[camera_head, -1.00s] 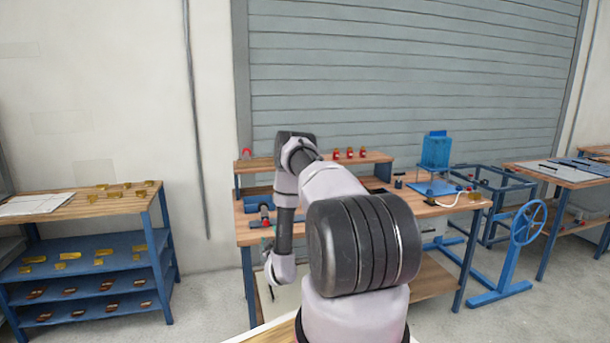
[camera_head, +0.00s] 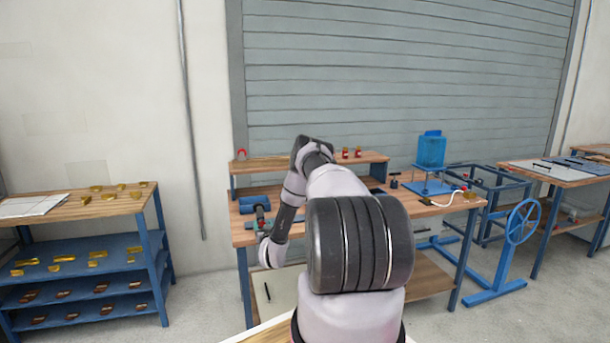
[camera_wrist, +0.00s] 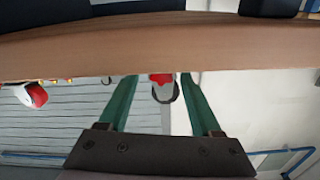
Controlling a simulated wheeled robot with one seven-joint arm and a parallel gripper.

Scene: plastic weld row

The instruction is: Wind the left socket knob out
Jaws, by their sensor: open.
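My gripper (camera_wrist: 161,78) is open and empty in the wrist view, its two green fingers spread. That view is upside down. A small red thing with a grey loop (camera_wrist: 163,91) shows between the fingers, against the shelf edge; I cannot tell its distance. In the head view a red arched thing (camera_head: 241,154) stands at the shelf's left end. A dark cylinder with red parts (camera_head: 260,212) is on the bench beside a blue block (camera_head: 252,203). I cannot tell which thing is the left socket knob.
The raised wooden shelf (camera_head: 262,164) runs along the back of the workbench (camera_head: 243,238). Small red items (camera_head: 351,153) stand on it, and a red and white one (camera_wrist: 33,95) shows in the wrist view. A blue press (camera_head: 431,155) stands at the bench's right.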

